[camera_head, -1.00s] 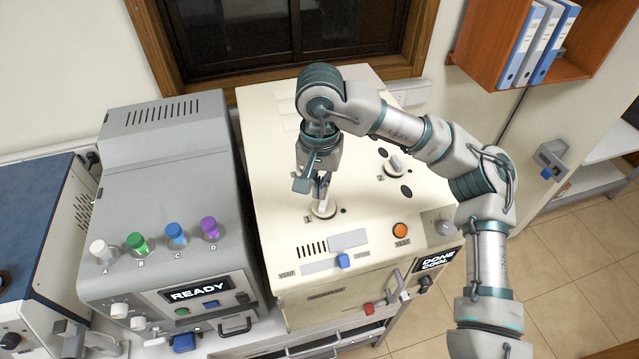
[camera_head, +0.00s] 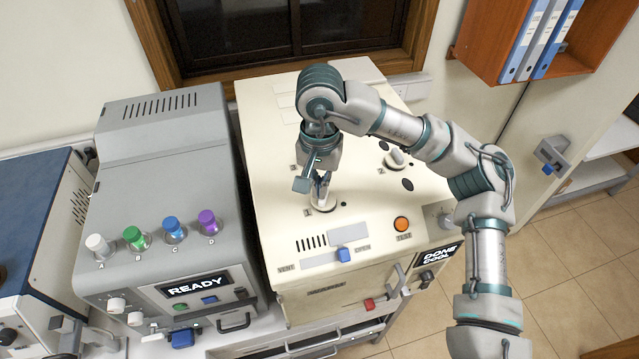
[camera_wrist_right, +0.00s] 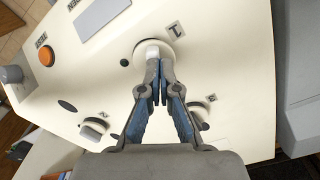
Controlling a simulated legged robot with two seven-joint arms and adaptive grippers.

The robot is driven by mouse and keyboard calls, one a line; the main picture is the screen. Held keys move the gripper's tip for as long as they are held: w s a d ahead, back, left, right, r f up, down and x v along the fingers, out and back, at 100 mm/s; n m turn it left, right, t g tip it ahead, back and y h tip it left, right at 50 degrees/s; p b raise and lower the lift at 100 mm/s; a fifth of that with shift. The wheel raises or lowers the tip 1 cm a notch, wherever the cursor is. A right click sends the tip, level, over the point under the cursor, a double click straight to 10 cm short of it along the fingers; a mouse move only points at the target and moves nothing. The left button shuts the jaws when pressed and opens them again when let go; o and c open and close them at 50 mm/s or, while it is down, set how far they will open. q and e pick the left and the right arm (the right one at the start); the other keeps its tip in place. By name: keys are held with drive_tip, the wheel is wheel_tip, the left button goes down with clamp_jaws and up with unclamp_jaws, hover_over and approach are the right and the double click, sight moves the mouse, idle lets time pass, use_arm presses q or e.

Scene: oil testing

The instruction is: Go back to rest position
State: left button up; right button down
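My right arm reaches over a cream test machine (camera_head: 290,215). My right gripper (camera_head: 322,188) points down at the port marked 1. In the right wrist view the fingers of my right gripper (camera_wrist_right: 158,72) are close together at the white knob (camera_wrist_right: 152,50) of port 1. They look shut on it, and the knob is partly hidden by the fingertips. The knob sits in its round port on the machine top. My left gripper is not in view.
A grey machine (camera_head: 165,160) with several coloured-cap vials and a READY display (camera_head: 197,286) stands left. Another white knob (camera_head: 397,158) sits at port 2. A wooden shelf (camera_head: 490,50) with blue binders is at upper right. Tiled floor (camera_head: 560,290) lies open at right.

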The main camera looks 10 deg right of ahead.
drive_tip(key=shift+r+p, duration=1.25)
drive_tip(key=shift+r, duration=0.1)
drive_tip(key=shift+r+p, duration=0.75)
drive_tip(key=shift+r, duration=1.4)
